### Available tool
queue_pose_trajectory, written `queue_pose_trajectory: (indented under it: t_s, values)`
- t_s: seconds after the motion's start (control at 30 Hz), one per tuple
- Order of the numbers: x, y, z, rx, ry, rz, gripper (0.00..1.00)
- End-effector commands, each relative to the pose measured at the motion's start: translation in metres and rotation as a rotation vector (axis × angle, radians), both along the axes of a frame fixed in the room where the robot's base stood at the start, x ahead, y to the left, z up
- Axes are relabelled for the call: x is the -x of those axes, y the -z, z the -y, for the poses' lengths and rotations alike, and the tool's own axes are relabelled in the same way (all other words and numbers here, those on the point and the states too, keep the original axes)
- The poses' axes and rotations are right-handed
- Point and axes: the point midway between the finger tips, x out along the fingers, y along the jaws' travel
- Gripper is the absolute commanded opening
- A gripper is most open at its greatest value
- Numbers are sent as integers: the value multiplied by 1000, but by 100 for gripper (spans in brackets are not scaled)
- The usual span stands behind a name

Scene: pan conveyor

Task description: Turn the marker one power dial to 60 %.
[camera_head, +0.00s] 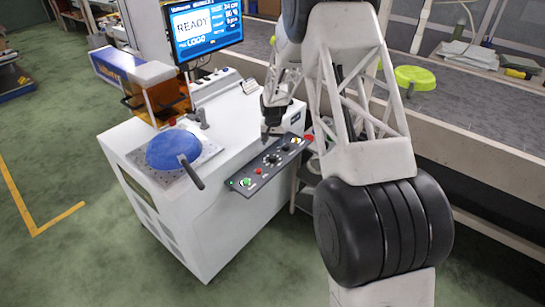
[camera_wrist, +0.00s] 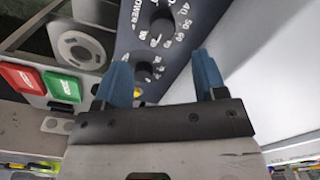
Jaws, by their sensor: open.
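The power dial (camera_wrist: 160,30) is a round black knob with white numbers around it and the word POWER beside it in the wrist view. Its pointer setting is too blurred to read. In the head view it appears as a dial (camera_head: 272,160) on the dark sloped control panel (camera_head: 247,172) at the front of the white machine (camera_head: 200,220). My gripper (camera_head: 271,118) hangs above the panel's far part. In the wrist view my gripper (camera_wrist: 162,75) has blue fingers spread apart with nothing between them. The dial is beyond the fingertips, apart from them.
A smaller dial (camera_wrist: 145,73) sits beside the power dial. A red button (camera_wrist: 24,79) and a green button (camera_wrist: 62,87) are at left. A screen (camera_head: 203,25) reads READY. A blue pan (camera_head: 172,149) with a dark handle lies on the machine. A conveyor (camera_head: 455,115) runs behind my arm.

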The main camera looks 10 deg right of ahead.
Motion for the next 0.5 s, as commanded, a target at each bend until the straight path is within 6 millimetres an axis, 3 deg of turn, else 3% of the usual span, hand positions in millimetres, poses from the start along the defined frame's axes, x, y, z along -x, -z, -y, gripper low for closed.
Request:
queue_pose_trajectory:
  t_s: [0.13, 0.5]
  values:
    - [-5, 9, -1, 0, 3, -2, 65]
    - [-5, 10, -1, 1, 3, -2, 65]
